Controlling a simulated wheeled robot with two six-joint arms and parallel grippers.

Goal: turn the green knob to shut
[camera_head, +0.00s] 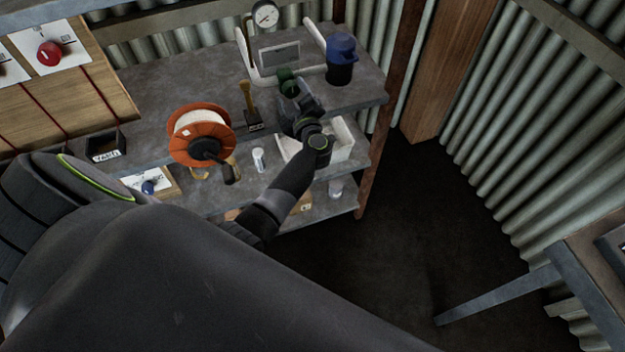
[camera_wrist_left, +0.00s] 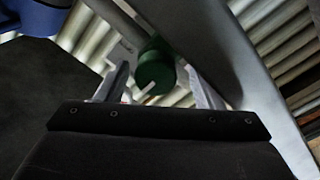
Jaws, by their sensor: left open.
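The green knob (camera_head: 287,76) sits low on a pipe stand with a gauge, at the back of the shelf's top. In the left wrist view the green knob (camera_wrist_left: 155,68) shows ahead, with a pale mark on its face, in the gap between the two fingertips. My left gripper (camera_head: 294,86) reaches toward it from the front, and its body hides part of the knob. In the left wrist view its two pale fingers (camera_wrist_left: 157,88) are apart, one on each side of the knob; I cannot tell if either touches it. My right gripper is not in view.
The pipe stand (camera_head: 325,71) carries a round gauge (camera_head: 265,15). A blue-topped dark container (camera_head: 340,60) stands just right of it. A white bin (camera_head: 343,141) is below.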

